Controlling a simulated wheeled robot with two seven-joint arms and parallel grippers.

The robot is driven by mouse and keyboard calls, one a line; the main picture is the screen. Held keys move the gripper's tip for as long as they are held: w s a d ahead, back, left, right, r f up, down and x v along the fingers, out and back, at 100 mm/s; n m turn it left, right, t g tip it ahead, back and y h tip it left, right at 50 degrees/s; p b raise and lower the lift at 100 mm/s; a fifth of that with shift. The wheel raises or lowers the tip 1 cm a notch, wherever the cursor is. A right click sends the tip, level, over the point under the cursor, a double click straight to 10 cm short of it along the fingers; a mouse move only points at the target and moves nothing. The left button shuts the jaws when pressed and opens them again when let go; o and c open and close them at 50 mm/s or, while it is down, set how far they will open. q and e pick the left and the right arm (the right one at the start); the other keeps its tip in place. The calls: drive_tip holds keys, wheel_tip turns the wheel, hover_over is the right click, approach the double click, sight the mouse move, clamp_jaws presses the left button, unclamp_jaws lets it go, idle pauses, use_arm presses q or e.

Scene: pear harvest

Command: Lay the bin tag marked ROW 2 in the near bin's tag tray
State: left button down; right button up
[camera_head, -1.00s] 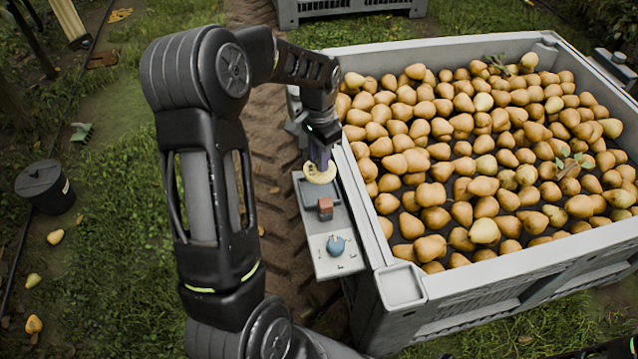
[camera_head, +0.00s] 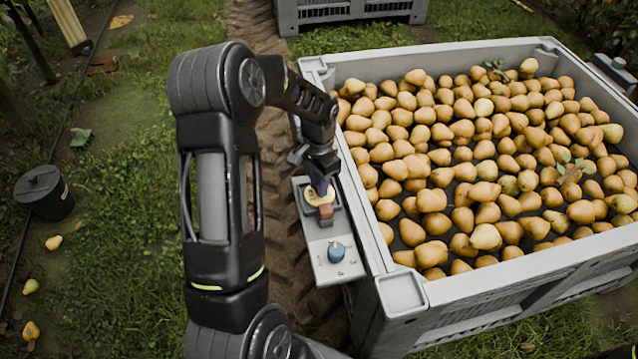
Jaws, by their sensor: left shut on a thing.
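My left gripper (camera_head: 321,187) is shut on a round cream tag (camera_head: 313,196), low over the recessed tag tray (camera_head: 309,211) on the grey shelf at the near bin's left side. Whether the tag touches the tray floor I cannot tell. Its marking is too small to read, and the fingers hide part of it. A red-brown block (camera_head: 326,213) is right beside the tag, partly overlapping it in view. The near bin (camera_head: 383,278) is grey and full of pears. My right gripper is out of view.
A small blue round object (camera_head: 336,252) sits on the shelf's front part (camera_head: 331,270). A black bucket (camera_head: 47,196) stands on the grass at left, with a few pears nearby. Another grey bin (camera_head: 350,12) is at the top.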

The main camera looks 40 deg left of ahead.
use_arm(q)
drive_tip(key=shift+f, duration=0.3)
drive_tip(key=c, duration=1.2)
unclamp_jaws()
drive_tip(key=shift+c, duration=0.2)
drive_tip(key=shift+r, duration=0.55)
wheel_tip(320, 180, up, 12)
drive_tip(key=p, duration=0.1)
drive_tip(key=shift+f, duration=0.2)
drive_tip(key=shift+r, duration=0.1)
